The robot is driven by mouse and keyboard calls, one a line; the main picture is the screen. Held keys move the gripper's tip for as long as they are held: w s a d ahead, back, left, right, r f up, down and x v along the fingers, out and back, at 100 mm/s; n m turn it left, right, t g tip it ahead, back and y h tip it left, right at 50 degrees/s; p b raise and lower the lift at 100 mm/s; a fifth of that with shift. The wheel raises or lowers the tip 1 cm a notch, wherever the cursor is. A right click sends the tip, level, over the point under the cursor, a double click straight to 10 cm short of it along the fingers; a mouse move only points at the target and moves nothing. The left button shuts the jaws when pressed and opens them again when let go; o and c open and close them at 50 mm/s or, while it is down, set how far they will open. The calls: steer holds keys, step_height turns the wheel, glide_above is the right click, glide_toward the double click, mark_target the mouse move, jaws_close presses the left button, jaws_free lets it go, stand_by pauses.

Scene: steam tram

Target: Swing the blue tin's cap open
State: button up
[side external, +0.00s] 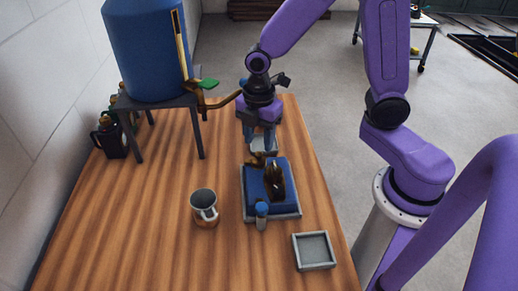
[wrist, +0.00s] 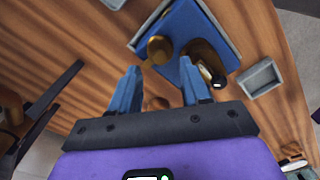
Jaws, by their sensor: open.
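A flat blue body that looks like the blue tin (side external: 254,185) sits within a grey rim on the table, and it also shows in the wrist view (wrist: 180,25). A rounded brass piece (wrist: 160,48), possibly its cap, is at the tin's edge nearest my gripper. A curved dark brass piece (side external: 274,180) rises from the tin's middle. My gripper (wrist: 160,67) is open, its two blue fingers pointing toward the tin. In the side view my gripper (side external: 263,145) is just beyond the tin's far end, above the brass piece. Contact cannot be told, and no hinge is visible.
A small blue-topped cylinder (side external: 262,214) stands at the tin's near edge. A metal mug (side external: 204,207) is left and an empty grey tray (side external: 314,250) is near right. A large blue tank (side external: 145,50) with a brass spout stands behind left. The table's front left is clear.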

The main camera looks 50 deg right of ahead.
mark_target(259, 154)
steer(key=shift+f, duration=2.15)
jaws_close()
